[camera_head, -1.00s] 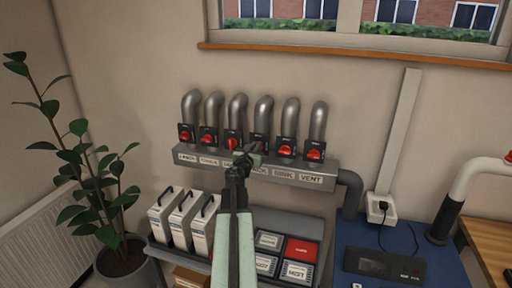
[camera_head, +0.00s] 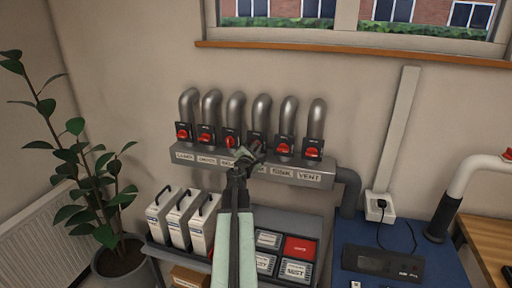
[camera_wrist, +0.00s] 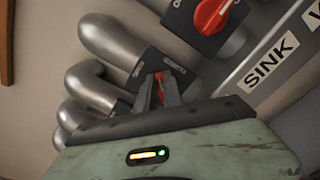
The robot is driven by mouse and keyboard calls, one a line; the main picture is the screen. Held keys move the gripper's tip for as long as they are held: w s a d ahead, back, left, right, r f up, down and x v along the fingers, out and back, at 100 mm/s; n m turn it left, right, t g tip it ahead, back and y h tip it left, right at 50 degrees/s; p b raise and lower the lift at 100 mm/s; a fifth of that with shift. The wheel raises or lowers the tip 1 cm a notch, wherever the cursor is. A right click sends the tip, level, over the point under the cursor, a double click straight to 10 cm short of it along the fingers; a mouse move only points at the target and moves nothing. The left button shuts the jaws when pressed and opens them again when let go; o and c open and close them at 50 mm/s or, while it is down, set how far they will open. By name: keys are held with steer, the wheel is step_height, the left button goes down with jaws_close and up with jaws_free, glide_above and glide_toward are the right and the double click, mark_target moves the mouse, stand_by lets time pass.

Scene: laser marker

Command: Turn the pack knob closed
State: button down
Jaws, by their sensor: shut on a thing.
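The pack knob (camera_head: 256,141) is the red knob on the fourth pipe from the left, on a dark square plate. My gripper (camera_head: 257,147) reaches up to it and covers part of it and its label in the head view. In the wrist view my gripper (camera_wrist: 160,93) is tilted against the pipe row. Its dark fingers are shut on the pack knob (camera_wrist: 159,88), of which only a thin red strip shows between them. The knob's exact angle is hidden by the fingers.
The sink knob (camera_head: 284,149) is close on the right, with the vent knob (camera_head: 312,153) beyond it. Several grey pipes rise from a labelled manifold (camera_head: 330,180). Below stand white canisters (camera_head: 175,218) and a parts tray (camera_head: 284,229). A plant (camera_head: 85,180) stands left.

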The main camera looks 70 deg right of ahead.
steer(key=shift+s+a+f+m+b, duration=0.15)
steer(key=shift+f+m+b, duration=0.1)
steer(key=shift+m, duration=1.25)
steer(key=shift+s+d+f+m+b, duration=0.1)
steer(key=shift+f+m+b, duration=0.1)
steer(key=shift+m, duration=1.3)
steer(key=shift+s+a+f+m+b, duration=0.15)
steer(key=shift+f+m+b, duration=0.1)
steer(key=shift+m, duration=1.25)
steer(key=shift+d, duration=0.1)
steer(key=c, duration=1.5)
jaws_free()
